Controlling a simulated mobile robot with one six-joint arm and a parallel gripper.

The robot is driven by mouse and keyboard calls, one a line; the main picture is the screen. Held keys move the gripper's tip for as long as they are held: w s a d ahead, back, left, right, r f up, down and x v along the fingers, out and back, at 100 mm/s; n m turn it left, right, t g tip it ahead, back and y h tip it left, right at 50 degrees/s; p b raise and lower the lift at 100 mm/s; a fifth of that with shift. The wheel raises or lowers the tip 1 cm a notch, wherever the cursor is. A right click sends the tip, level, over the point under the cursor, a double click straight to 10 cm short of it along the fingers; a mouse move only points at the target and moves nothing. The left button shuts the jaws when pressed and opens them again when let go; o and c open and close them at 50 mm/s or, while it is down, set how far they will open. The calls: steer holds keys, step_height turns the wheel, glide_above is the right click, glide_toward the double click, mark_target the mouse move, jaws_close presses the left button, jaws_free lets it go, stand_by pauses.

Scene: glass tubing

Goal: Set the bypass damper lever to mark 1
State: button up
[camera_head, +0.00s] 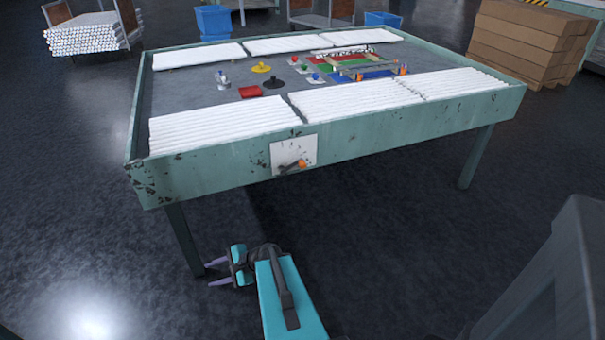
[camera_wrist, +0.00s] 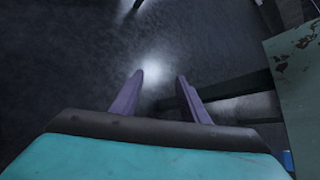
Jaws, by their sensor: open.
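The bypass damper lever (camera_head: 291,167) is on a white plate (camera_head: 283,155) on the front side of the green table. It has a dark arm and an orange end, which points to the right and slightly up. Marks on the plate are too small to read. My gripper (camera_head: 212,273) is low in front of the table, below and to the left of the lever, near the front left leg. It is open and empty, with its fingers pointing left. In the wrist view its two purple fingers (camera_wrist: 160,90) are apart over dark floor; the lever does not show there.
The green table (camera_head: 205,185) carries white tubing along its front and back edges, with small coloured pieces between. Its front left leg (camera_head: 184,238) stands close to my gripper. Brown boxes (camera_head: 530,40) are stacked at the back right. The floor before the table is clear.

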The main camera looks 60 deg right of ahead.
steer(key=s+d+r+m+t+h+b, duration=0.1)
steer(key=d+r+m+t+h, duration=0.15)
steer(key=d, duration=0.45)
steer(key=s+d+r+m+t+h, duration=0.1)
steer(key=d+r+m+h, duration=0.2)
steer(key=d, duration=0.5)
steer(key=s+d+r+m+t+h+b, duration=0.1)
steer(key=s+d+r+m+h, duration=0.15)
steer(key=d+m, duration=0.35)
steer(key=s+d+r+m+h, duration=0.4)
steer(key=s+d, duration=0.2)
steer(key=d, duration=0.3)
steer(key=s+d+r+m+h+b, duration=0.1)
steer(key=s+d+r+m+h, duration=0.2)
steer(key=s+d, duration=0.4)
steer(key=shift+s+d+r+m+h+b, duration=0.15)
steer(key=shift+d+r+m+h+b, duration=0.2)
steer(key=shift+d+r+m, duration=0.75)
steer(key=shift+d+f+n, duration=0.2)
steer(key=shift+f+n, duration=0.05)
steer(key=b+x, duration=0.3)
steer(key=b, duration=0.1)
steer(key=shift+f, duration=0.15)
steer(key=b, duration=0.2)
steer(key=w+b, duration=0.1)
steer(key=b, duration=0.1)
steer(key=shift+w+d, duration=0.15)
steer(key=shift+d, duration=0.15)
